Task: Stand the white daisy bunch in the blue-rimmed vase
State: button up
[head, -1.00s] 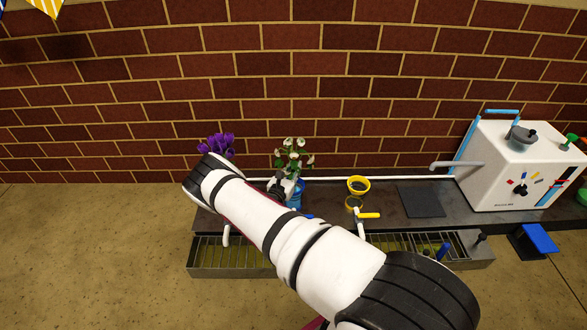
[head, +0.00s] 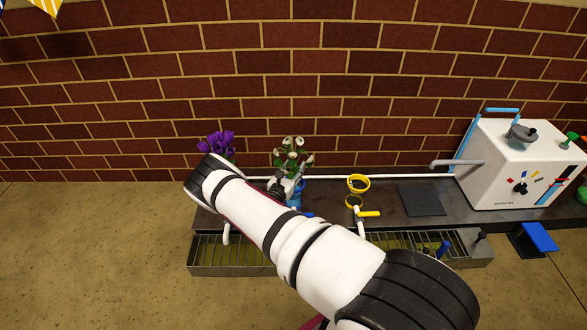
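The white daisy bunch (head: 292,156), white blooms over green leaves, stands roughly upright above the blue-rimmed vase (head: 298,194) at the back of the counter. Only part of the vase's blue side shows beside my gripper. My gripper (head: 287,183) is at the bunch's lower end, in front of the vase. My arm and gripper hide the stems and most of the vase, so I cannot tell whether the stems are inside the rim. The fingers are too small and covered to show whether they are closed on the stems.
Purple flowers (head: 217,145) stand left, partly behind my arm. A yellow-rimmed vase (head: 358,184) and a yellow-handled item (head: 367,213) are to the right. A dark mat (head: 421,200) and a white machine (head: 520,165) stand farther right. A slatted trough (head: 232,262) runs along the front.

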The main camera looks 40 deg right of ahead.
jog(key=v, duration=1.2)
jog(key=s+r+m+g, duration=0.2)
jog(key=r+m+g, duration=0.25)
jog(key=r, duration=0.45)
jog(key=s+d+r+m+g, duration=0.1)
jog(key=s+r+m+g, duration=0.2)
jog(key=r+m, duration=0.35)
jog(key=s+r+m+g, duration=0.2)
jog(key=r+m+g, duration=0.15)
jog(key=r, duration=0.65)
jog(key=s+a+r+m+g+y, duration=0.3)
jog(key=s+r+m+y, duration=0.25)
jog(key=s+r, duration=0.65)
jog(key=s+a+r+m+t+y+p, duration=0.1)
jog(key=s+a+r+m+t+y, duration=0.3)
jog(key=s+a, duration=0.6)
jog(key=s+a+r+t+y, duration=0.1)
jog(key=s+a+r+y, duration=0.35)
jog(key=s, duration=0.95)
notch_tip(320, 180, up, 38)
jog(key=t+y+p, duration=0.1)
jog(key=t+p, duration=0.2)
jog(key=p, duration=3.5)
jog(key=shift+w+a+t, duration=0.15)
jog(key=shift+a+t, duration=0.15)
jog(key=shift+a, duration=0.1)
